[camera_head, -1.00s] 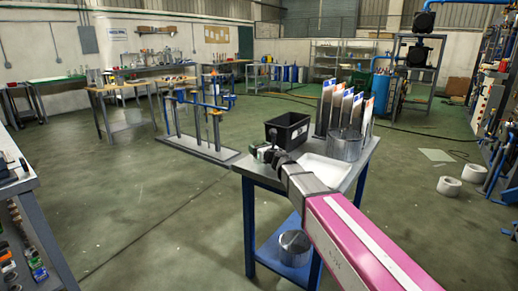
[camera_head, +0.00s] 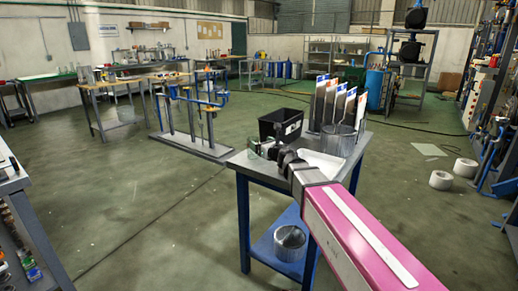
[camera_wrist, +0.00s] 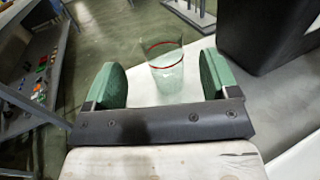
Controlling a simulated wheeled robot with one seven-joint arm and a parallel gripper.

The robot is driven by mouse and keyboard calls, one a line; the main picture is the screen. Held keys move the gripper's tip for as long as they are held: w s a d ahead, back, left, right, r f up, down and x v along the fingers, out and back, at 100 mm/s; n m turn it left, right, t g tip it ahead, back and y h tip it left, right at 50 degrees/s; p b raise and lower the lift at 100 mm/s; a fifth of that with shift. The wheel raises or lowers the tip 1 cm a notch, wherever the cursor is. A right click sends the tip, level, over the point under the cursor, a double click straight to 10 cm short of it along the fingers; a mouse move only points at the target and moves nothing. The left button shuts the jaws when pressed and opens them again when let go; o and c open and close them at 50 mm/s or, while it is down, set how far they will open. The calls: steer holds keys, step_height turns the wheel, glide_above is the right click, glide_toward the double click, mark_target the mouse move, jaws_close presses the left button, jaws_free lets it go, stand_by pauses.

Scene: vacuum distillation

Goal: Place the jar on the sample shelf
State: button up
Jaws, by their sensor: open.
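A clear glass jar (camera_wrist: 164,70) with a red ring stands upright on the light tabletop in the wrist view. My gripper (camera_wrist: 162,84) is open, with its two green fingers apart. The jar shows between and just beyond the fingertips, and I see no contact. In the head view my gripper (camera_head: 264,149) is at the left end of the blue table's top (camera_head: 246,165), and the jar is hard to make out there. The table's lower blue shelf (camera_head: 268,251) holds a metal pot. I cannot tell which shelf is the sample shelf.
A black bin (camera_head: 283,125) stands close behind my gripper. A white tray (camera_head: 325,163), a metal pot (camera_head: 338,141) and upright folders (camera_head: 322,100) occupy the table's right side. A tall rack (camera_head: 340,62) is far back. The floor to the left is open.

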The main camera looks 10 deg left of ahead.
step_height(320, 180, up, 5)
steer(key=shift+f, duration=0.1)
steer(key=shift+o, duration=0.5)
steer(key=f, duration=0.6)
steer(key=shift+w+d+f, duration=0.15)
steer(key=shift+w+d, duration=0.1)
steer(key=shift+w, duration=0.1)
steer(key=shift+w+a+f, duration=0.15)
steer(key=shift+w+f, duration=0.05)
steer(key=shift+s+a+r+x, duration=0.1)
steer(key=shift+x, duration=1.1)
steer(key=shift+s+a+r+x, duration=0.1)
steer(key=shift+x, duration=1.05)
steer(key=shift+s+a+x, duration=0.1)
steer(key=shift+x, duration=1.1)
steer(key=c, duration=1.1)
steer(key=shift+r, duration=0.15)
steer(key=shift+c, duration=0.2)
